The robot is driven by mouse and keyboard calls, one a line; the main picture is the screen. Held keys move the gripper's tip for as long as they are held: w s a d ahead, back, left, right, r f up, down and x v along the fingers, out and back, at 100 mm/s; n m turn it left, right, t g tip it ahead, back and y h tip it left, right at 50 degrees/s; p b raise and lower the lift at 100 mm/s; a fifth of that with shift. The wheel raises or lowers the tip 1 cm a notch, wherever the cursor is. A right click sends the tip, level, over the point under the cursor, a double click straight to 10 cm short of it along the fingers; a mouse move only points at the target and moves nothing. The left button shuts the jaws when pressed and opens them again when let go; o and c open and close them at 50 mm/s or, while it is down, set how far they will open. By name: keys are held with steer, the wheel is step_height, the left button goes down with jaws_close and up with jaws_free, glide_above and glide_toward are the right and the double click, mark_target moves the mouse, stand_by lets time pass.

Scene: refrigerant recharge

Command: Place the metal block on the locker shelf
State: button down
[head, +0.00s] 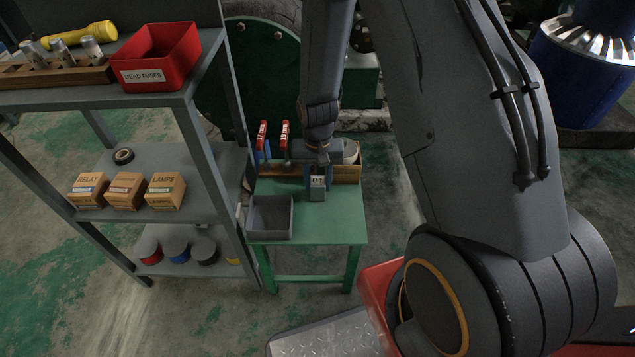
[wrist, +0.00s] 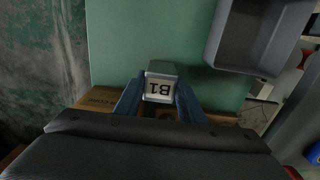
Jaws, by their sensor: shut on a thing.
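A small grey metal block (head: 317,187) with a white label stands at the green table, in front of a wooden box. In the wrist view the block (wrist: 161,70) shows the label "B1" upside down. My gripper (head: 318,173) reaches down from above and is shut on the block, with a blue finger on each side in the wrist view (wrist: 158,100). I cannot tell whether the block touches the tabletop. No shelf marked as a locker shows; a grey open shelf unit (head: 215,160) stands at the left.
An empty grey bin (head: 270,232) sits on the green table (head: 335,228), left of the block. The wooden box (head: 347,172) lies behind. The shelf unit holds a red "DEAD FUSES" bin (head: 158,65), cartons (head: 126,190) and spools. A blue drum (head: 590,70) stands far right.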

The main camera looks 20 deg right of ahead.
mark_target(317, 181)
stand_by(0.3)
steer(key=c, duration=1.2)
jaws_free()
steer(key=shift+f, duration=0.1)
steer(key=s+a+r+n+p, duration=0.15)
steer(key=s+r, duration=0.25)
steer(key=r, duration=0.8)
steer(key=s+a+r+n, duration=0.1)
steer(key=s+a+r, duration=0.2)
steer(key=r, duration=0.9)
steer(key=s+r+n, duration=0.1)
steer(key=s+r, duration=0.2)
steer(key=s, duration=0.1)
steer(key=s+a+r+n, duration=0.1)
steer(key=s+r, duration=0.2)
steer(key=s, duration=0.2)
steer(key=s+a+r+n, duration=0.1)
steer(key=s+r, duration=0.2)
steer(key=s, duration=0.1)
steer(key=shift+s+a+y, duration=0.25)
steer(key=shift+s+y, duration=0.05)
steer(key=shift+s, duration=0.05)
